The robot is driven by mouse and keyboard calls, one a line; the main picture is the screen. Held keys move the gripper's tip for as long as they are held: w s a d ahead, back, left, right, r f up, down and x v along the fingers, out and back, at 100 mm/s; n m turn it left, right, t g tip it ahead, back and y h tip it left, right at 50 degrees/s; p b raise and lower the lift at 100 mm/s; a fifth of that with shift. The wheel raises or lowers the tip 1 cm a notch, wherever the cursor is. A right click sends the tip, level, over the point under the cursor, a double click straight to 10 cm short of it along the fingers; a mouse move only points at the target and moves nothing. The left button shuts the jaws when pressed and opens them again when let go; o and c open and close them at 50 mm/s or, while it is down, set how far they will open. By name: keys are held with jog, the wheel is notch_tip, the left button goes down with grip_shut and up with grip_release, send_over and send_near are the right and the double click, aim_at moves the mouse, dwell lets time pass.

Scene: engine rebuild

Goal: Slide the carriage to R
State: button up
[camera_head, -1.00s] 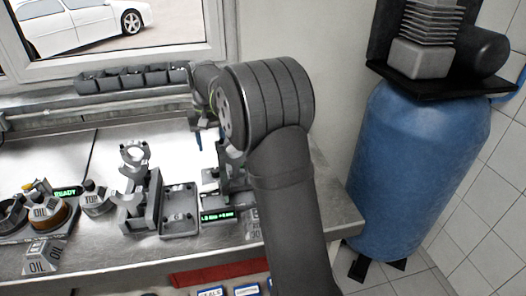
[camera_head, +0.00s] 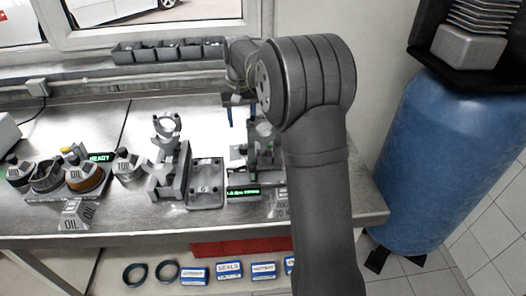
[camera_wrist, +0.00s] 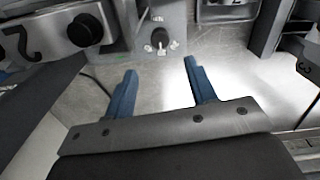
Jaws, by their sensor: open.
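My gripper (camera_head: 240,117) hangs behind the grey fixture with the green-lit display (camera_head: 244,192), near the right end of the bench. In the wrist view its two blue fingers (camera_wrist: 160,84) are spread wide with nothing between them. Ahead of the fingers, a grey housing with a small selector knob (camera_wrist: 159,39) stands on the metal top, apart from them. I cannot tell for sure which part is the carriage, and no R mark is legible.
Left of the display fixture are a flat grey plate (camera_head: 206,186) and an upright grey stand (camera_head: 168,170). Oil and top containers (camera_head: 85,176) sit farther left. Bins (camera_head: 168,50) line the back. A blue tank (camera_head: 430,165) stands right of the bench.

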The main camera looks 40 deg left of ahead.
jog(key=shift+c, duration=0.6)
jog(key=s+n+h, duration=0.2)
jog(key=s, duration=0.7)
jog(key=m+y, duration=0.2)
jog(key=m, duration=1.1)
send_near(253, 165)
notch_tip(253, 165, down, 9)
jog(key=shift+a+r, duration=0.1)
